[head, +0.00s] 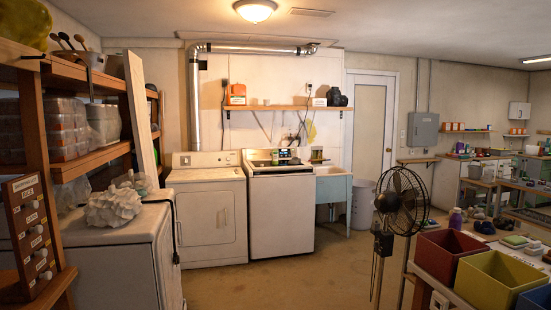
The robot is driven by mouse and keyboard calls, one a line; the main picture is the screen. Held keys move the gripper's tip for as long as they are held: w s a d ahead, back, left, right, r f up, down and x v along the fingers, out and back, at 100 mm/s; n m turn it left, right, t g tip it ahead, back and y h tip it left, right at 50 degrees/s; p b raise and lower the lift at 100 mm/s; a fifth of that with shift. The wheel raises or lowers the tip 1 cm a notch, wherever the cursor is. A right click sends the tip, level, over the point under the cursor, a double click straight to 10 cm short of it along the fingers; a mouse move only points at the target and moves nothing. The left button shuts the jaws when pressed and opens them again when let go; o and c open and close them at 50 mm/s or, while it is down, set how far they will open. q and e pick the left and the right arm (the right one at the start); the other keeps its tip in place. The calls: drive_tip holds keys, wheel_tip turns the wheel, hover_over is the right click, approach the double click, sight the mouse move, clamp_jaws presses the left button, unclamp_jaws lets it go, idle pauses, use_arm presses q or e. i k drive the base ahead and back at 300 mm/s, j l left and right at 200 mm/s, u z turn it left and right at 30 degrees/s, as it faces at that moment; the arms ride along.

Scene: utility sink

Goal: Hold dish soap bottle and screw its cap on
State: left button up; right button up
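Neither of my grippers is in the head view. The utility sink (334,188), a pale blue-green basin on legs, stands at the back between the white top-loading washer and the door. No dish soap bottle or loose cap can be made out for certain. Small containers (285,155) stand on the back of the washer, too small to identify. A small purple bottle (455,219) stands on the right-hand table; I cannot tell what it holds or whether it has its cap on.
A dryer (207,213) and washer (281,212) line the back wall. A black fan (401,202) stands at centre right, before a table with coloured bins (499,279). Wooden shelves (92,161) and a white appliance (115,253) fill the left. The middle floor (290,284) is clear.

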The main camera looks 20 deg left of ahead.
sight(274, 147)
drive_tip(key=i+j+u, duration=0.4)
drive_tip(key=i, duration=0.45)
drive_tip(key=i+u, duration=0.4)
drive_tip(key=i, duration=1.8)
drive_tip(key=i+j, duration=0.15)
drive_tip(key=i, duration=1.1)
drive_tip(key=i+z, duration=0.3)
drive_tip(key=i, duration=0.35)
drive_tip(key=u, duration=0.9)
drive_tip(key=i+l+u, duration=0.2)
drive_tip(key=l+u, duration=0.3)
drive_tip(key=i+l+u, duration=0.1)
drive_tip(key=l+u, duration=0.35)
drive_tip(key=l, duration=0.2)
drive_tip(key=l+u, duration=0.5)
drive_tip(key=l, duration=0.6)
drive_tip(key=k+l+u, duration=0.1)
drive_tip(key=l, duration=0.45)
drive_tip(key=k+l, duration=0.1)
drive_tip(key=l, duration=0.5)
drive_tip(key=l+u, duration=0.1)
drive_tip(key=l, duration=0.5)
drive_tip(key=k+l, duration=0.15)
drive_tip(key=l, duration=0.4)
drive_tip(key=i+l, duration=0.1)
drive_tip(key=i, duration=0.3)
drive_tip(key=u, duration=0.05)
